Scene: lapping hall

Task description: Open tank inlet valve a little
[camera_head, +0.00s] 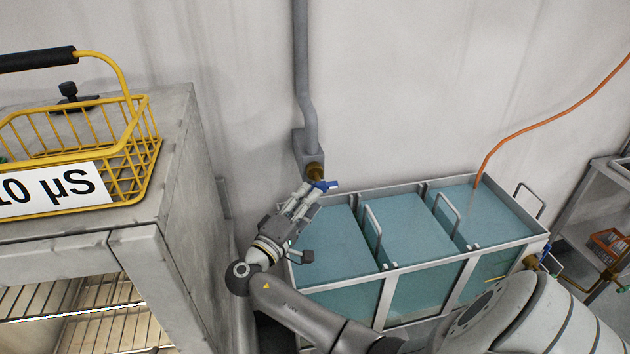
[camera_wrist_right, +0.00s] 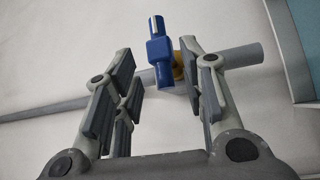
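The inlet valve shows as a blue handle (camera_head: 322,186) on a brass fitting (camera_head: 314,171) at the bottom of the grey wall pipe (camera_head: 309,120), above the tank's back left corner. The tank (camera_head: 392,271) is a metal frame with compartments of blue-green liquid. My right gripper (camera_head: 309,190) is at the valve. In the right wrist view, the gripper (camera_wrist_right: 158,85) is open, and the blue handle (camera_wrist_right: 160,52) stands beyond and between its fingertips. No contact with the handle shows. My left gripper is not in view.
A yellow wire basket (camera_head: 110,150) with a paper label stands on a grey cabinet (camera_head: 180,150) at the left. An orange hose (camera_head: 545,122) runs down into the tank. A shelf rack (camera_head: 610,200) stands at the right edge.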

